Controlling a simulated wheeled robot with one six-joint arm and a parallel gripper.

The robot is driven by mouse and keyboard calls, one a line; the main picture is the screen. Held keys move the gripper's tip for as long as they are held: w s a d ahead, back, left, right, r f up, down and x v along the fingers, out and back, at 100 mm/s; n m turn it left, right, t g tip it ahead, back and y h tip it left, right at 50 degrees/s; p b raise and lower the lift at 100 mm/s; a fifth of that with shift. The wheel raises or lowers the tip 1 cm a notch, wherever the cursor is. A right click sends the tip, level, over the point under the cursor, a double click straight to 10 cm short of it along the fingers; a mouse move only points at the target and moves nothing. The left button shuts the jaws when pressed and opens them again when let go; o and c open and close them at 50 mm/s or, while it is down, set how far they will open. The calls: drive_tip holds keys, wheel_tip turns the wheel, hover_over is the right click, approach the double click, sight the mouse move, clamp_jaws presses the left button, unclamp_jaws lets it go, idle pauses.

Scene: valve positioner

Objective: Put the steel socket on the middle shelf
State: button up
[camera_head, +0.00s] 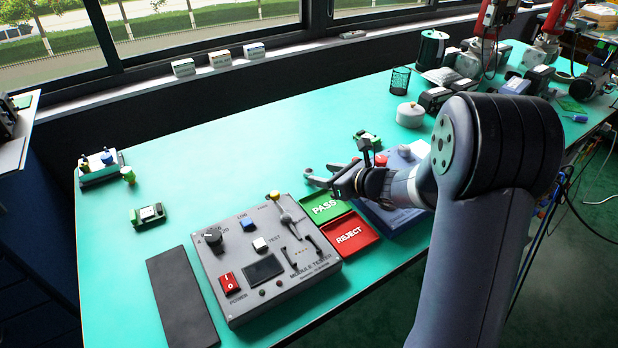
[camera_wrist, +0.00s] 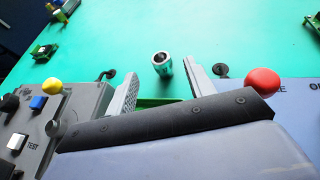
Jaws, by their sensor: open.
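The steel socket (camera_wrist: 162,64) is a short shiny cylinder with a dark round opening, standing on the green tabletop (camera_wrist: 220,30) in the wrist view. It also appears as a small dark-grey round thing (camera_head: 308,172) by my fingertips in the head view. My gripper (camera_head: 322,176) is open and points left, low over the bench. In the wrist view its two grey fingers stand apart, with the socket between and just beyond the tips. I cannot tell whether they touch it. No middle shelf can be made out in either view.
A grey module tester (camera_head: 268,255) stands in front of my gripper. A green PASS tray (camera_head: 325,207) and red REJECT tray (camera_head: 350,235) lie beside it. A blue box (camera_head: 395,215) with a red knob sits under my arm. The back left bench is mostly clear.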

sight(309, 171)
drive_tip(key=shift+x, duration=2.75)
drive_tip(key=shift+f, duration=0.1)
drive_tip(key=shift+c, duration=0.4)
clamp_jaws()
wheel_tip(309, 171, up, 10)
drive_tip(key=p, duration=0.2)
drive_tip(key=s+d+r+m+t+h+p, duration=0.1)
drive_tip(key=s+d+m+t+h+p, duration=0.1)
drive_tip(key=d, duration=0.6)
drive_tip(key=s+d+r+m+t+h+p, duration=0.1)
drive_tip(key=s+d+m+h+p, duration=0.3)
drive_tip(key=d+p, duration=0.3)
drive_tip(key=shift+s+d+t, duration=0.4)
drive_tip(key=shift+s+d, duration=0.35)
drive_tip(key=shift+d, duration=0.35)
